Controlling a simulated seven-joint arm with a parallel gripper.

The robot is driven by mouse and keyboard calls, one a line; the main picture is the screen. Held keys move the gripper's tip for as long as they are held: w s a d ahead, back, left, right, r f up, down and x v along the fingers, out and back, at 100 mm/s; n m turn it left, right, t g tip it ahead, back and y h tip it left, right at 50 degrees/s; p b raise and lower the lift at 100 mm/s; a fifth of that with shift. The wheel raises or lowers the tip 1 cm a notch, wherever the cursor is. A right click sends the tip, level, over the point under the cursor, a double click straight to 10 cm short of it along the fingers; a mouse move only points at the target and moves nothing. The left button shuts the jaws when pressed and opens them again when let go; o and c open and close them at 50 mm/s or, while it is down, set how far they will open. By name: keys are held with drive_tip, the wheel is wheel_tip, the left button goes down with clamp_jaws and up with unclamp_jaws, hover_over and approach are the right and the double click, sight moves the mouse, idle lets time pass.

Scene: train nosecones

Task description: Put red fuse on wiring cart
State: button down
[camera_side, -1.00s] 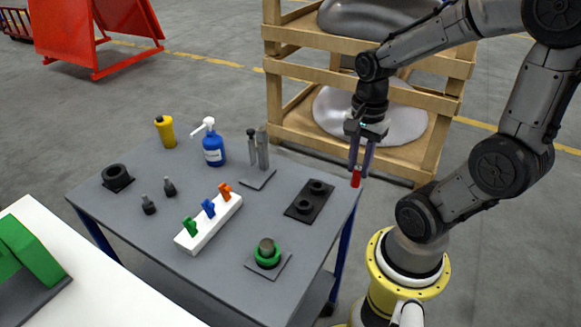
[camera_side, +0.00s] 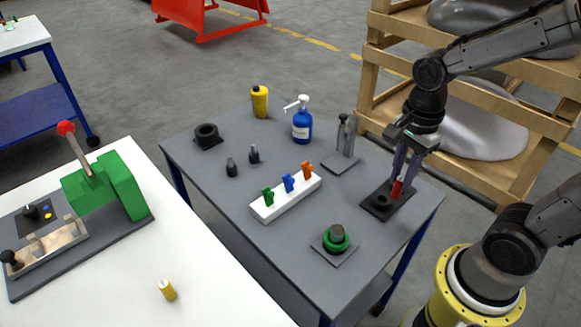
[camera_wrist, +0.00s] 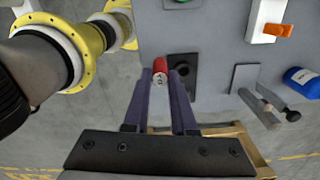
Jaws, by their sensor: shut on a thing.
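My gripper (camera_side: 399,182) is shut on the red fuse (camera_side: 397,189), which it holds roughly upright between its fingertips over the right part of the grey cart (camera_side: 300,265) with blue legs. The fuse is at the far end of a black plate (camera_side: 369,206) with round sockets. The near socket (camera_side: 381,200) is empty; the fuse and fingers hide the far one. I cannot tell whether the fuse sits in it. In the wrist view, the red fuse (camera_wrist: 160,66) is between the gripper fingers (camera_wrist: 159,84), beside the empty black socket (camera_wrist: 182,67).
On the cart stand a white block (camera_side: 287,202) with coloured clips, a green ring piece (camera_side: 336,239), a blue bottle (camera_side: 302,124), a yellow bottle (camera_side: 260,101) and a grey upright pair (camera_side: 346,139). A white table (camera_side: 205,270) is at lower left; a wooden crate (camera_side: 385,65) stands behind.

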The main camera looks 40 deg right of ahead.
drive_tip(key=shift+w+a+f, duration=0.1)
drive_tip(key=shift+w+a, duration=0.05)
drive_tip(key=shift+a, duration=0.1)
drive_tip(key=w+f, duration=0.3)
drive_tip(key=w, duration=0.1)
drive_tip(key=w+f, duration=0.3)
drive_tip(key=w, duration=0.2)
drive_tip(key=w+f, duration=0.4)
drive_tip(key=shift+w+d, duration=0.2)
drive_tip(key=shift+w, duration=0.15)
drive_tip(key=shift+f, duration=1.45)
drive_tip(key=shift+f, duration=0.2)
drive_tip(key=c, duration=0.7)
unclamp_jaws()
drive_tip(key=shift+c, duration=0.2)
